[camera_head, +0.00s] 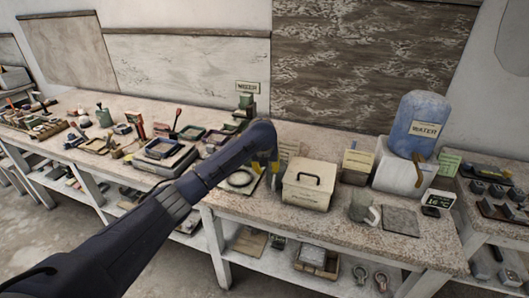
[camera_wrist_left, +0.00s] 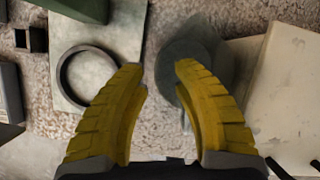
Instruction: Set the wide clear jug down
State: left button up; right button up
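A wide, see-through grey jug (camera_head: 359,208) with a pale handle stands upright on the workbench in the head view, right of the beige lidded box and apart from my gripper. My left gripper (camera_head: 264,170) is above the bench, left of that box. In the left wrist view its yellow fingers (camera_wrist_left: 160,68) are parted with nothing held between them. A round, grey-green, glassy-looking thing (camera_wrist_left: 188,52) lies below and partly behind the right-hand finger; I cannot tell what it is. My right gripper is not in view.
The beige lidded box (camera_head: 307,184) stands close right of my gripper; a black ring (camera_wrist_left: 86,78) lies on a pale tile to its left. A grey slab (camera_head: 401,220) is right of the jug. A blue water container (camera_head: 420,122) stands behind. Trays and tools crowd the left bench.

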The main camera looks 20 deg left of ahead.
pick_arm(q)
jog(key=v, duration=1.5)
jog(key=shift+w+r, duration=0.15)
jog(key=shift+w, duration=0.05)
jog(key=shift+a, duration=0.15)
